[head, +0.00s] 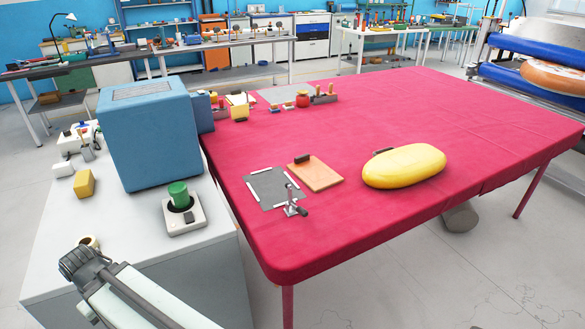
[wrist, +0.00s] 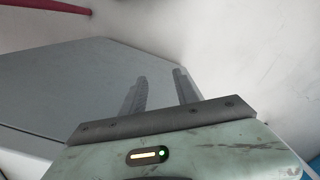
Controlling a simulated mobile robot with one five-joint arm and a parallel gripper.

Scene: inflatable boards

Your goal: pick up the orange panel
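The orange panel (head: 318,175) lies flat on the red-covered table, near its front left part, in the head view. A dark block-like handle (head: 302,158) stands at its far left edge. My gripper (wrist: 160,82) shows in the wrist view with its two fingers apart and nothing between them. In the head view only my arm shows, at the lower left by the grey cabinet, well away from the panel. The panel is not in the wrist view.
A grey plate with white edge strips (head: 267,190) and a small metal clamp (head: 292,203) lie left of the panel. A yellow inflated cushion (head: 405,166) lies right of it. A blue box (head: 150,135) and a green knob (head: 178,195) stand on the grey cabinet (head: 130,248).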

